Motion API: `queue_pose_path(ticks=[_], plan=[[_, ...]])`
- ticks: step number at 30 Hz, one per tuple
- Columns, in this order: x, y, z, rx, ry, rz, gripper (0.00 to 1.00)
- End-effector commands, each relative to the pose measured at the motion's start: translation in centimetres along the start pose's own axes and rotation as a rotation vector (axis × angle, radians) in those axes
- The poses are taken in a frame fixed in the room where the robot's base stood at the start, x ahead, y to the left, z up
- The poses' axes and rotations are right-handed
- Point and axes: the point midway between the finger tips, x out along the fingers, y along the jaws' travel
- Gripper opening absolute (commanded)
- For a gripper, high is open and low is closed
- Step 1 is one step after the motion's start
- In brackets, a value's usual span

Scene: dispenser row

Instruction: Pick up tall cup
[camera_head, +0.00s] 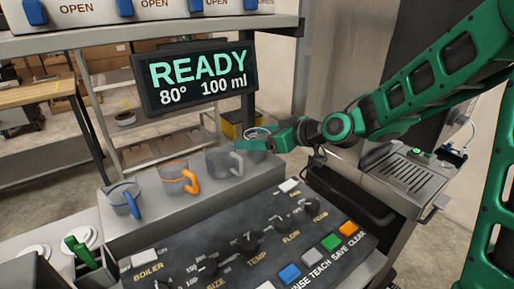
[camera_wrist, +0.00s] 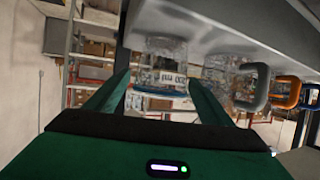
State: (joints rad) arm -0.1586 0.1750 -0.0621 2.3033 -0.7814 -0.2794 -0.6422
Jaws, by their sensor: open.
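A clear cup (camera_head: 257,132) stands at the right end of the grey ledge in the head view, partly hidden by my gripper (camera_head: 256,145). In the wrist view this clear cup (camera_wrist: 165,52) appears ahead, in line with the gap between the two green fingers (camera_wrist: 158,84). A blue band shows at its lower edge there. My gripper is open, and I cannot tell whether the fingers touch the cup. The picture does not clearly show which cup is tallest.
Clear cups with grey (camera_head: 237,163), orange (camera_head: 189,181) and blue (camera_head: 130,201) handles stand left along the ledge (camera_head: 150,232). A control panel (camera_head: 245,250) with knobs and buttons lies in front. A READY display (camera_head: 196,77) hangs behind. A drip tray (camera_head: 408,168) stands right.

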Motion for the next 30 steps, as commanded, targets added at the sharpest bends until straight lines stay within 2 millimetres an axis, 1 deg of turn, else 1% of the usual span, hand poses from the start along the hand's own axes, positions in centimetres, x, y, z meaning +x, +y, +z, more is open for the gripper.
queue_pose_path(ticks=[1, 6, 9, 14, 17, 18, 19, 20, 27, 30], plan=[[0.9, -0.1, 0.1, -0.001, -0.001, -0.003, 0.75], [3.1, 0.0, 0.1, 0.000, -0.001, -0.002, 0.75], [3.5, 0.1, 0.0, 0.000, 0.000, 0.001, 0.75], [3.5, 0.1, 0.0, 0.000, 0.000, 0.001, 0.75], [3.5, 0.1, 0.0, 0.000, 0.000, 0.001, 0.53], [3.5, 0.1, 0.0, 0.000, 0.000, 0.001, 0.44], [3.5, 0.1, 0.0, 0.000, 0.000, 0.001, 0.37], [3.5, 0.1, 0.0, 0.000, 0.000, 0.001, 0.32], [3.4, 0.1, 0.0, 0.000, 0.000, 0.000, 0.32], [3.3, 0.1, -0.4, -0.001, 0.001, 0.000, 0.32]])
